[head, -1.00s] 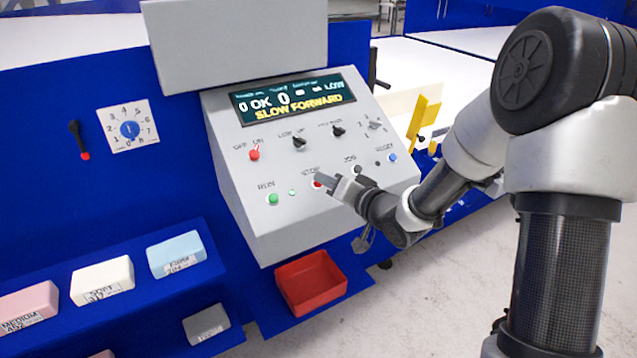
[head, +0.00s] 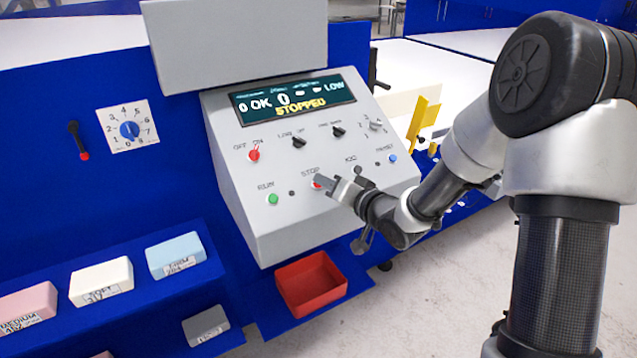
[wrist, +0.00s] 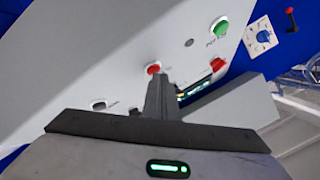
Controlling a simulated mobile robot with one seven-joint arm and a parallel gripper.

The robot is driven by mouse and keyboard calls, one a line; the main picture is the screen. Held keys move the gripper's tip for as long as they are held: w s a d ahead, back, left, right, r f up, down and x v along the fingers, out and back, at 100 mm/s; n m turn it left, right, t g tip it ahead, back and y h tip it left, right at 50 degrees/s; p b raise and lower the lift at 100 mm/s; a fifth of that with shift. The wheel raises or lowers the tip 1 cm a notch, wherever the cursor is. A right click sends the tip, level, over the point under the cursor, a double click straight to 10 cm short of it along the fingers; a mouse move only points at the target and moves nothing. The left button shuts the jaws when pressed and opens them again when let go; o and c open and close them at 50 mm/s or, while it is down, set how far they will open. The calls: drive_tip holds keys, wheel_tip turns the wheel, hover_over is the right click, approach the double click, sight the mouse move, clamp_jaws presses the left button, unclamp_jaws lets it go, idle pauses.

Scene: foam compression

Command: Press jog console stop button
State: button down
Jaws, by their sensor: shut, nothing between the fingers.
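The grey jog console (head: 300,220) stands in the middle of the head view, its screen (head: 296,100) reading "STOPPED". The red stop button (head: 317,184) sits low on the sloped panel under the label "STOP", partly covered by my fingertips. My gripper (head: 322,181) is shut and empty, its tips at the stop button; whether they touch it I cannot tell. In the wrist view the red stop button (wrist: 153,69) shows just beyond the tips of my gripper (wrist: 156,76). The green run button (head: 272,199) is to its left in the head view.
A red switch (head: 254,155), black knobs and a blue button (head: 392,158) share the panel. A red tray (head: 312,284) lies below the console. Foam blocks, including a blue one (head: 175,255), rest on the blue shelf at lower left.

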drive_tip(key=shift+s+d+r+p, duration=0.2)
drive_tip(key=shift+s+r+p, duration=0.2)
drive_tip(key=shift+r, duration=0.25)
drive_tip(key=r+p, duration=0.1)
drive_tip(key=s+d+r+p, duration=0.1)
drive_tip(key=r, duration=0.1)
drive_tip(key=s+r+p, duration=0.1)
drive_tip(key=shift+d+r+p, duration=0.15)
drive_tip(key=shift+d+p, duration=0.1)
drive_tip(key=shift+p, duration=0.15)
idle(0.6)
drive_tip(key=s+d+r+g+h, duration=0.1)
drive_tip(key=s+d+r+h, duration=0.35)
drive_tip(key=d, duration=0.25)
drive_tip(key=s+d+r+g+h, duration=0.1)
drive_tip(key=s+d+r+h, duration=0.35)
drive_tip(key=d, duration=0.35)
drive_tip(key=s+r+g, duration=0.1)
drive_tip(key=s+g, duration=0.3)
drive_tip(key=s, duration=1.6)
drive_tip(key=shift+s+d+r+n+g, duration=0.15)
drive_tip(key=shift+s+d+n+g, duration=0.15)
drive_tip(key=shift+s+n, duration=0.1)
